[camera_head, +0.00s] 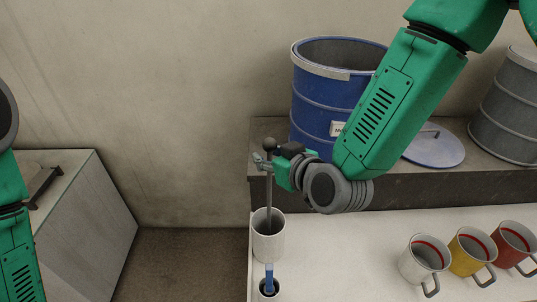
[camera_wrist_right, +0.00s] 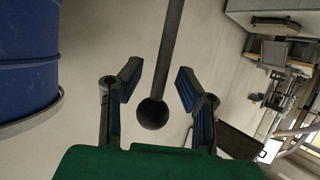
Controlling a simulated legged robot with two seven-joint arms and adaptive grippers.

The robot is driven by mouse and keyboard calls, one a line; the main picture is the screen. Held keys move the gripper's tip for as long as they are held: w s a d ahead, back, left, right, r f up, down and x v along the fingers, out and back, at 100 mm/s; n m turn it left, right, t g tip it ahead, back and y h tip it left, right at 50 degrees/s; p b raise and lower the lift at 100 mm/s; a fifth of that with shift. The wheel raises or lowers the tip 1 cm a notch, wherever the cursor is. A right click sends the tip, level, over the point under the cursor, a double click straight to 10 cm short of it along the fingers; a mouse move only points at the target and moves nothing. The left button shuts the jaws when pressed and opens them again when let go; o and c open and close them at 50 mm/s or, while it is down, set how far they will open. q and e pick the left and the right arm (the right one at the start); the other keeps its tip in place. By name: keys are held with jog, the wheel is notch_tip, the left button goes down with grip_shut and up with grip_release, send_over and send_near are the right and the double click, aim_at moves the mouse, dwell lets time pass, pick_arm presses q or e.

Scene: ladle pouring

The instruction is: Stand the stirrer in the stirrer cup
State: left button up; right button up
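The stirrer (camera_head: 269,195) is a thin grey rod with a dark ball at its top. It stands nearly upright, its lower end inside a tall white cup (camera_head: 268,246); the cup hides its tip. My right gripper (camera_head: 263,162) is at the stirrer's upper end, just below the ball. In the right wrist view, the fingers of the right gripper (camera_wrist_right: 159,84) are spread, with the rod and ball (camera_wrist_right: 152,113) between them and gaps on both sides.
White, yellow and red mugs (camera_head: 420,263) stand at the right. A blue drum (camera_head: 318,110), a round lid (camera_head: 435,147) and a grey drum (camera_head: 508,105) are on the shelf behind. The middle table is clear.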

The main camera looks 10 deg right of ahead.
jog(key=v, duration=0.7)
jog(key=shift+s, duration=0.2)
jog(key=shift+d, duration=0.1)
dwell(0.7)
